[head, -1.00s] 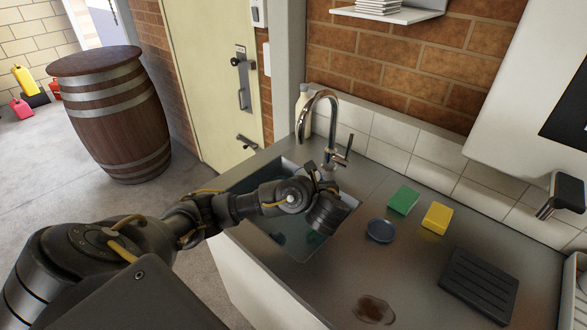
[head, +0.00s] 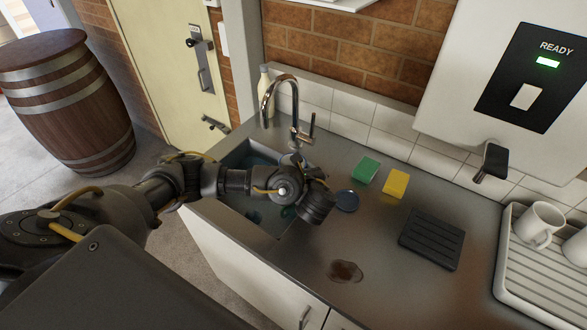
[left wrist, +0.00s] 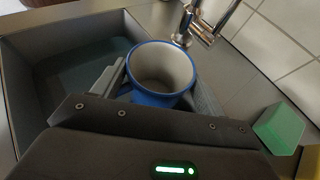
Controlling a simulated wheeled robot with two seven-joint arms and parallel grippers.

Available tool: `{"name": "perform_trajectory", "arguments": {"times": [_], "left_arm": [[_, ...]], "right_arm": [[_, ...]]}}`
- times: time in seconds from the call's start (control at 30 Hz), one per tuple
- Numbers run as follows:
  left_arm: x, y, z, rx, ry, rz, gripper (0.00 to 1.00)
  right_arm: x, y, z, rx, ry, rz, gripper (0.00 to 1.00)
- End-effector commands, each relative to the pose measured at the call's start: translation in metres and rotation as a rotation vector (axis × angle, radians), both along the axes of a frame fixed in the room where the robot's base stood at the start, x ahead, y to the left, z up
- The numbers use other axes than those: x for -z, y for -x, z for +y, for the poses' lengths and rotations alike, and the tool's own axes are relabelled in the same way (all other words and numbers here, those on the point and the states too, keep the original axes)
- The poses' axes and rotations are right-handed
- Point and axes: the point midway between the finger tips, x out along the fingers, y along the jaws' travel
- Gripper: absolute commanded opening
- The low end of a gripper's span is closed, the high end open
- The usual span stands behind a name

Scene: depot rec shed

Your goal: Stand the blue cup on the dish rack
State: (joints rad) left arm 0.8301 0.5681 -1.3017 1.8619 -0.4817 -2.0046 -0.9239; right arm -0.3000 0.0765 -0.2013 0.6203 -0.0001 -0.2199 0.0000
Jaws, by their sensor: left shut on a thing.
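The blue cup (left wrist: 158,98), with a pale inside, is upright between the fingers of my left gripper (left wrist: 157,88) in the left wrist view, mouth toward the camera. The gripper is shut on it. The dish rack (head: 535,285), a white ridged tray, stands at the right end of the counter, well away from the gripper. A white mug (head: 540,224) and part of another (head: 577,248) stand on it. My right gripper is not in view.
A green sponge (head: 365,169), a yellow sponge (head: 396,183), a black ridged mat (head: 432,240) and a brown spill (head: 345,271) are on the counter. The tap (head: 293,105) rises behind the sink (head: 226,157).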

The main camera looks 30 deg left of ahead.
Motion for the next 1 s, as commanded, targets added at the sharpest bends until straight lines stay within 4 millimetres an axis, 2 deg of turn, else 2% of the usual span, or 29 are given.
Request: {"name": "perform_trajectory", "arguments": {"times": [0.17, 0.27, 0.3, 0.4, 0.5, 0.8, 1.0], "left_arm": [[-0.049, -0.009, -0.037, 0.203, 0.002, -0.013, 0.39], [-0.090, -0.012, -0.055, 0.370, 0.005, -0.014, 0.39], [-0.105, -0.012, -0.059, 0.430, 0.006, -0.012, 0.39], [-0.134, -0.010, -0.064, 0.537, 0.011, -0.009, 0.39], [-0.156, -0.008, -0.067, 0.610, 0.014, -0.007, 0.39], [-0.201, -0.002, -0.065, 0.733, 0.012, -0.010, 0.39], [-0.216, 0.000, -0.061, 0.767, 0.007, -0.008, 0.39]], "right_arm": [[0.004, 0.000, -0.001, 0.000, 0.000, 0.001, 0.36], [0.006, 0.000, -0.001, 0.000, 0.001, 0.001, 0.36], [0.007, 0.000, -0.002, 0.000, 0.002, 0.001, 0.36], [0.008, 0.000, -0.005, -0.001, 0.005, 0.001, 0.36], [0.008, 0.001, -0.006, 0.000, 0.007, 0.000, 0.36], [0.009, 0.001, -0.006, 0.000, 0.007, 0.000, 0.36], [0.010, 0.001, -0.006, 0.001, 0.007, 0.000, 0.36]]}}
